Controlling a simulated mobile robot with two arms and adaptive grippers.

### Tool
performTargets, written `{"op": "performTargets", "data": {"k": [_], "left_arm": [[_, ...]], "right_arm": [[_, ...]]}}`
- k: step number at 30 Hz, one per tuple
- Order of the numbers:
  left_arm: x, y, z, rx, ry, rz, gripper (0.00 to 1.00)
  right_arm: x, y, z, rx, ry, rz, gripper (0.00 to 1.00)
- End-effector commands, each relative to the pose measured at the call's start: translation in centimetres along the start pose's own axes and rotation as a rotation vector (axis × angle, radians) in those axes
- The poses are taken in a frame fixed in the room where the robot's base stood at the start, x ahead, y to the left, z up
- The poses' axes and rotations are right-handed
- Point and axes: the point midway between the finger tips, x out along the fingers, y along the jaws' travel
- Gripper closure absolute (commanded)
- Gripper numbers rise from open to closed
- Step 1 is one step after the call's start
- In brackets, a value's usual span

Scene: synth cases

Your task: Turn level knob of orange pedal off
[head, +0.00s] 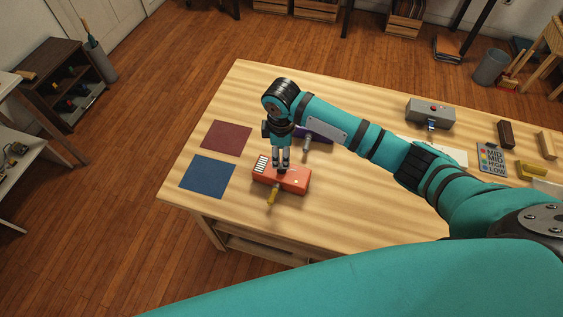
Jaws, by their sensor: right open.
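The orange pedal (298,185) lies on the wooden table near its front edge. It has a white striped patch at its left end and a yellow plug (272,194) at its front side. My right gripper (282,167) points down over the top of the pedal, its fingertips at or just above the upper face. The gripper is open, with a narrow gap between the fingers. The fingers cover part of the pedal's top, so I cannot make out the level knob or its setting. My left gripper is out of view.
A purple pedal (321,135) with a plug sits just behind, partly under my right arm. A dark red mat (226,138) and blue mat (207,176) lie left. A grey box with red button (431,110) and a lettered card (492,159) lie right.

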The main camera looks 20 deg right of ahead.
Motion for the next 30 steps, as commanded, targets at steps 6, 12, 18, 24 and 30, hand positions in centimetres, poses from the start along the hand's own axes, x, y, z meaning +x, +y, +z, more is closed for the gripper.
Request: {"op": "performTargets", "data": {"k": [6,12,18,24,30], "left_arm": [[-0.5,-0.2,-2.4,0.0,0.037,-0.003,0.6],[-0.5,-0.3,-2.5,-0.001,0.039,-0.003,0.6],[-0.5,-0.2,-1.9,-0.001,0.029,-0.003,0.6],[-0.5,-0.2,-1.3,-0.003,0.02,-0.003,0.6],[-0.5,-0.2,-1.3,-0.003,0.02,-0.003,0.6]], "right_arm": [[4.2,-0.1,0.1,0.0,-0.003,-0.003,0.51],[6.3,0.0,0.1,0.0,-0.002,0.0,0.51],[6.8,0.0,0.0,-0.001,0.0,0.001,0.51],[6.8,0.0,0.0,-0.001,0.0,0.001,0.56],[6.8,0.0,0.0,-0.001,0.0,0.001,0.82]]}}
